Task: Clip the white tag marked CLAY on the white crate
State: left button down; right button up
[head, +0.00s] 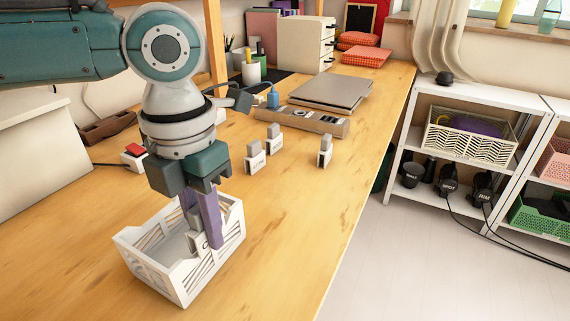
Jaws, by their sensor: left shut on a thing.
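The white crate (148,268) with slatted walls stands on the wooden bench at the lower left. My left gripper (212,245) reaches down over the crate from above, its purple fingers shut on a pale tag (196,243). The tag is at the crate's near right wall; the fingers partly hide it. I cannot read its marking or tell whether it sits around the wall or only beside it. Three other white tags with grey clips stand on the bench: one nearer (255,160), one behind it (274,140), one to the right (325,152). My right gripper is out of view.
A red-topped switch box (133,156) lies left of my arm. A power strip (303,121) and a closed laptop (318,92) lie farther back, by a drawer unit (307,45). A white shelf (468,130) with baskets stands right of the bench. The bench right of the crate is clear.

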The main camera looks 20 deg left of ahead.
pick_arm(q)
jog(key=shift+f+b, duration=0.6)
jog(key=shift+f, duration=0.9)
dwell(2.6)
jog(key=c, duration=0.7)
grip_release()
jog(key=shift+r, duration=0.1)
notch_tip(320, 180, up, 10)
jog(key=shift+f+p, duration=0.1)
jog(key=shift+p, duration=0.9)
